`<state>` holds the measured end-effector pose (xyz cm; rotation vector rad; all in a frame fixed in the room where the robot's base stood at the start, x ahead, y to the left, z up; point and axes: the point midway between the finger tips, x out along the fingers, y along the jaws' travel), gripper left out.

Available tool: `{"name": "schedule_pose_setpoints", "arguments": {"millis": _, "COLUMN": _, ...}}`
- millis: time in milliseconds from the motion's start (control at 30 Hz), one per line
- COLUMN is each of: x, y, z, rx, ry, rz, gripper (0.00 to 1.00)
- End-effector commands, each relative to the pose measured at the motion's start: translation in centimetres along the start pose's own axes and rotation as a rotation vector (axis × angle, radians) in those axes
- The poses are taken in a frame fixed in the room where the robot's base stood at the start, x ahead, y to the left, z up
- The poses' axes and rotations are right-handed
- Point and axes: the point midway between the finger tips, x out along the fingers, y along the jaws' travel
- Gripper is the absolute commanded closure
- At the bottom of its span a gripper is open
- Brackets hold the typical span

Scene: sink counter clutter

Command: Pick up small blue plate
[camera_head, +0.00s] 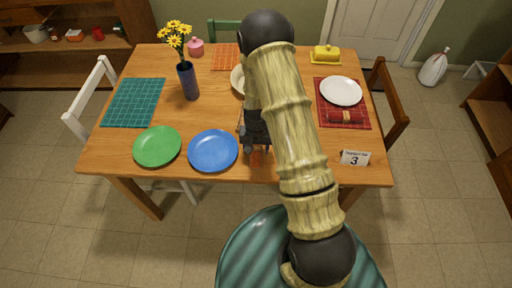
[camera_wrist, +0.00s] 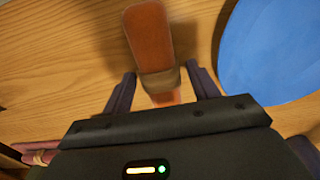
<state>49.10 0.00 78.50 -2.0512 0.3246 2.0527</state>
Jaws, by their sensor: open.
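The small blue plate (camera_head: 213,151) lies flat near the front edge of the wooden table, right of the green plate. In the wrist view, part of the blue plate (camera_wrist: 275,50) shows at the upper right, outside my fingers and apart from them. My gripper (camera_wrist: 161,70) is open and points down just right of the plate. An orange-brown rolled item with a tan band (camera_wrist: 150,40) lies between and beyond my fingers, apparently not gripped. In the head view, my arm hides much of that item.
The green plate (camera_head: 157,146) sits left of the blue one. A blue vase with yellow flowers (camera_head: 188,82) stands behind. A white plate (camera_head: 341,91) and red roll (camera_head: 347,117) lie on the red mat. A number card (camera_head: 354,158) stands at the front right.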

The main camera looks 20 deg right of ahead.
Motion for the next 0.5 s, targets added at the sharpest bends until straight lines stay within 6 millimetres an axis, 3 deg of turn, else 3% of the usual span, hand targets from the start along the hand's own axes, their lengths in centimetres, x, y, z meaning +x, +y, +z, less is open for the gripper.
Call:
{"name": "schedule_pose_setpoints", "arguments": {"millis": 267, "x": -3.0, "y": 0.0, "z": -0.1, "rx": -0.001, "ry": 0.003, "rz": -0.001, "gripper": 0.41}}
{"name": "schedule_pose_setpoints", "arguments": {"millis": 500, "x": -7.0, "y": -0.1, "z": -0.1, "rx": 0.000, "ry": 0.005, "rz": -0.001, "gripper": 0.41}}
